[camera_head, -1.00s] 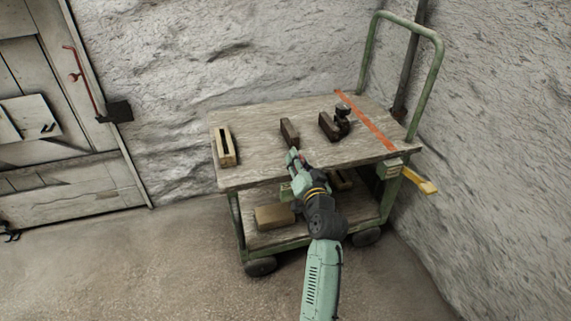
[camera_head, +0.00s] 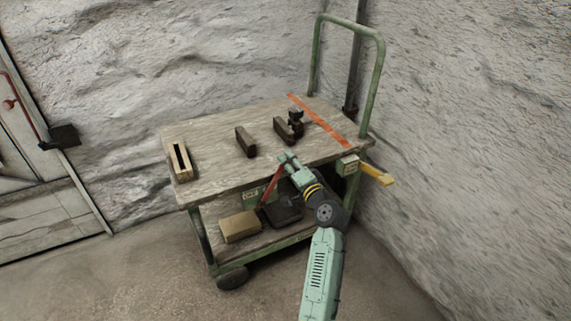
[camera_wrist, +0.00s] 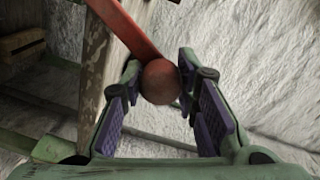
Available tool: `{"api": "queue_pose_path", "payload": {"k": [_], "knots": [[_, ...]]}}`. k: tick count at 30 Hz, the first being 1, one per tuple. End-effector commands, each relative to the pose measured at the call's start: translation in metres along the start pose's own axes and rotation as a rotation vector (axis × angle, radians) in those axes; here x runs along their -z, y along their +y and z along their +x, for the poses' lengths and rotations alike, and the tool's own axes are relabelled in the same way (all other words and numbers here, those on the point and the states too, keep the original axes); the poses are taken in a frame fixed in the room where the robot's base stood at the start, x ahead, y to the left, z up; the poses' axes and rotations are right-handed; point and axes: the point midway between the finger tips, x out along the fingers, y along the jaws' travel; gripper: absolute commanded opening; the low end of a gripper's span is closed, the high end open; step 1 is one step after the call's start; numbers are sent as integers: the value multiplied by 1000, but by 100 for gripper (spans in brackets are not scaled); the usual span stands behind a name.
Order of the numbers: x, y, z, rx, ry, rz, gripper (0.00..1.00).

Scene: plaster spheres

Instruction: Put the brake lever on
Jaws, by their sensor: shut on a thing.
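A red lever (camera_head: 273,183) with a ball knob slants up to the right from near a small green labelled plate (camera_head: 254,197) at the front edge of the cart. The lever's lower end is small and partly unclear. My gripper (camera_head: 289,158) is at its upper end, just at the cart's front edge. In the wrist view the red bar (camera_wrist: 128,27) comes in from the top left. Its round knob (camera_wrist: 160,82) sits between the purple-padded fingers of my gripper (camera_wrist: 160,72), which is shut on it.
The cart top (camera_head: 215,150) holds a slotted wooden block (camera_head: 180,161), a dark block (camera_head: 246,142) and a dark clamp-like piece (camera_head: 288,127). A yellow handle (camera_head: 377,175) juts from the right corner. A tan block (camera_head: 240,226) and a dark tray (camera_head: 283,213) lie on the lower shelf.

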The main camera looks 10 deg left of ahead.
Motion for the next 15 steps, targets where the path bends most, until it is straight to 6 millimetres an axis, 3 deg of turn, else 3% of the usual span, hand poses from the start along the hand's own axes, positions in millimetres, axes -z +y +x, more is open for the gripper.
{"api": "queue_pose_path", "payload": {"k": [13, 14, 15], "knots": [[-1, -2, 2, 5, -5, 13, 0], [-1, -2, 2, 5, -5, 13, 29], [-1, -1, 2, 5, -5, 13, 32]]}}
